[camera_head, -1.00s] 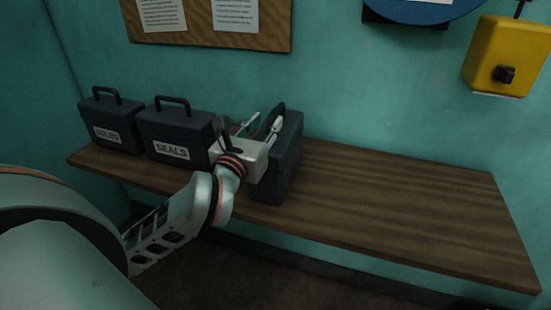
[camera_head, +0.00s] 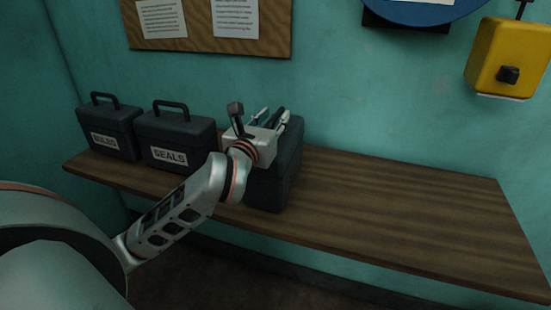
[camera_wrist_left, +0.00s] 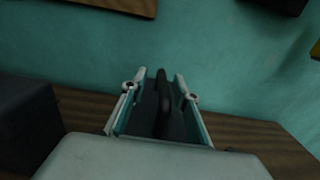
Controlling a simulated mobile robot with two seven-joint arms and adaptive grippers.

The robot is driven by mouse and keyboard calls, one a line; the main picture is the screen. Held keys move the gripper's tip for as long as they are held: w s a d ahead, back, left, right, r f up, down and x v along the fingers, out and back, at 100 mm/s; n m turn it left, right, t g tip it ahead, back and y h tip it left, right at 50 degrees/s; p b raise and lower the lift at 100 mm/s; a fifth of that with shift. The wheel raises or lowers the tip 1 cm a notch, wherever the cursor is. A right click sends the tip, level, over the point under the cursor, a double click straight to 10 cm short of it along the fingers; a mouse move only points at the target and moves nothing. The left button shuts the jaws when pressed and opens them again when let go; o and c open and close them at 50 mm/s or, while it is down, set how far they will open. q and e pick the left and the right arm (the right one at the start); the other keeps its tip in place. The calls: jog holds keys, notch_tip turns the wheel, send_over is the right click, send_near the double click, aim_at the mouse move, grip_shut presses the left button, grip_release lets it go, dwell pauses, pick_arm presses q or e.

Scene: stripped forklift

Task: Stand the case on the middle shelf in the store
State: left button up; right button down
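A dark grey case (camera_head: 284,175) with a top handle stands upright on the wooden shelf (camera_head: 400,210), to the right of two similar cases. My left gripper (camera_head: 275,114) is over its top, covering part of the case. In the left wrist view the gripper's two fingers point forward, apart, with the handle (camera_wrist_left: 163,100) between them and a gap on each side. The gripper looks open. The front of this case shows no readable label, as my wrist hides part of it. My right gripper is not in view.
A case labelled SEALS (camera_head: 175,140) and another labelled case (camera_head: 107,130) stand at the shelf's left end. The shelf's right part is bare. A notice board (camera_head: 205,45), a yellow box (camera_head: 508,60) and a blue round thing (camera_head: 420,10) are on the wall behind.

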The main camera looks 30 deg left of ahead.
pick_arm(q)
jog(key=shift+c, duration=0.4)
grip_shut()
jog(key=shift+r, duration=0.15)
